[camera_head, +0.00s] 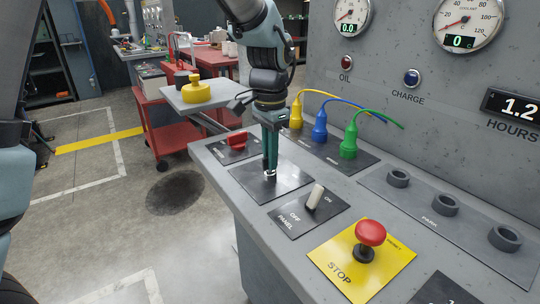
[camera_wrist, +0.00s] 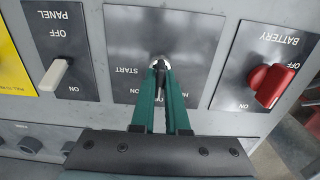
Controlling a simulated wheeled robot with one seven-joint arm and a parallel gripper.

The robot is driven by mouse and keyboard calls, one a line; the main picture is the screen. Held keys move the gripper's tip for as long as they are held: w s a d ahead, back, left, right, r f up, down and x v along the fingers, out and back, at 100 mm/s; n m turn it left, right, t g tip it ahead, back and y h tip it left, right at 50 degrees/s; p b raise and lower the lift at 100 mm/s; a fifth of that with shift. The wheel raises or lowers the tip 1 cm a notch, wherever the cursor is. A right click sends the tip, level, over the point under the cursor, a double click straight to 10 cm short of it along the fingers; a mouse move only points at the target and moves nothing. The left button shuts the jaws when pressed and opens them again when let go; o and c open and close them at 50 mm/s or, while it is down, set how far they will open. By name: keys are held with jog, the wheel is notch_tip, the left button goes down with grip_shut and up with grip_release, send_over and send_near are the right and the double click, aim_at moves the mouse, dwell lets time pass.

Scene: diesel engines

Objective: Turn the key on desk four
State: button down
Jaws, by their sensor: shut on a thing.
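Only the lock's bright rim (camera_head: 270,174) shows under the fingertips.
A red battery switch (camera_head: 237,141) and a white panel switch (camera_head: 315,196) flank the plate. A red stop button (camera_head: 370,234) stands on a yellow plate. Yellow, blue and green plugs (camera_head: 348,146) stand behind, near the gauge wall. Empty park rings (camera_head: 445,205) lie at right.

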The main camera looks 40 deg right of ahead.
jog(key=c, duration=0.9)
grip_release()
jog(key=shift+r, duration=0.1)
notch_tip(320, 180, up, 11)
jog(key=shift+f+b, duration=0.2)
jog(key=shift+b, duration=0.4)
